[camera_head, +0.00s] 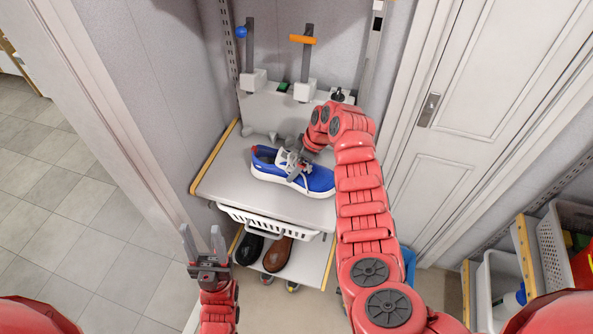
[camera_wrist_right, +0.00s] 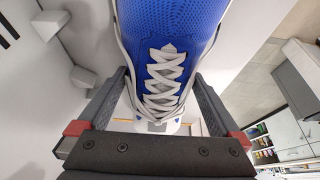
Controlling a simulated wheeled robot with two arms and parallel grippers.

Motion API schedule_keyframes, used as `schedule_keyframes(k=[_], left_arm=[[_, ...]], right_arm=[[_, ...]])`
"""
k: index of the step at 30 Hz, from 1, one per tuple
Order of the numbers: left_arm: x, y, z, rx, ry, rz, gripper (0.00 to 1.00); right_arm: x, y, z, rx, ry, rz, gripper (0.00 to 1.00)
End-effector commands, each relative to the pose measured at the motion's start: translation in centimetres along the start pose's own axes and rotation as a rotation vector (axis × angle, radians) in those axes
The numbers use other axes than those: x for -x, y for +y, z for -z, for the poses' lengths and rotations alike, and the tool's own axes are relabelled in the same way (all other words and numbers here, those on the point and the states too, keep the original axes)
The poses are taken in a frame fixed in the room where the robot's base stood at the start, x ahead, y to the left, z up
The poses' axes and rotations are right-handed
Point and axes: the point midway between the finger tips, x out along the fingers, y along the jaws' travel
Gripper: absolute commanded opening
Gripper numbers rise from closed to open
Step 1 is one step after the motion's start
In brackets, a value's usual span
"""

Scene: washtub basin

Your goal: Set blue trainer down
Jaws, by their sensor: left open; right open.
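The blue trainer (camera_head: 318,181), with white laces and a white sole, lies on the grey top shelf (camera_head: 222,182) of the rack. My right arm reaches over from the right, and my right gripper (camera_head: 290,160) is at the trainer's laced upper. In the right wrist view the trainer (camera_wrist_right: 170,35) shows between the spread fingers of the right gripper (camera_wrist_right: 158,92); whether they touch it I cannot tell. My left gripper (camera_head: 203,243) is open and empty, low and left, in front of the rack and apart from the trainer.
A white wire basket (camera_head: 268,223) hangs below the top shelf. A black shoe (camera_head: 249,249) and a brown shoe (camera_head: 277,254) stand on the lower shelf. A white door (camera_head: 470,120) and bins (camera_head: 497,285) are at right.

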Motion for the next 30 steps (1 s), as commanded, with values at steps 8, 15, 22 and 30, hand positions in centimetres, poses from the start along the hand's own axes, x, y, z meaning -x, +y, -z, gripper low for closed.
schedule_keyframes(k=[8, 15, 22, 30], left_arm=[[0.04, 0.00, 0.00, 0.000, 0.000, 0.000, 0.50], [0.03, 0.00, 0.00, 0.000, 0.000, 0.000, 0.50], [0.02, 0.00, 0.00, 0.000, 0.000, 0.000, 0.50], [0.55, 0.03, -0.09, 0.000, 0.000, 0.000, 0.50]], right_arm=[[0.04, 0.02, -0.01, 0.000, 0.000, 0.000, 0.71], [0.06, 0.03, 0.00, 0.000, 0.000, 0.000, 0.28], [0.09, 0.04, 0.03, 0.000, 0.001, -0.001, 0.00], [0.51, 0.11, 0.22, 0.001, 0.002, -0.002, 0.00]])
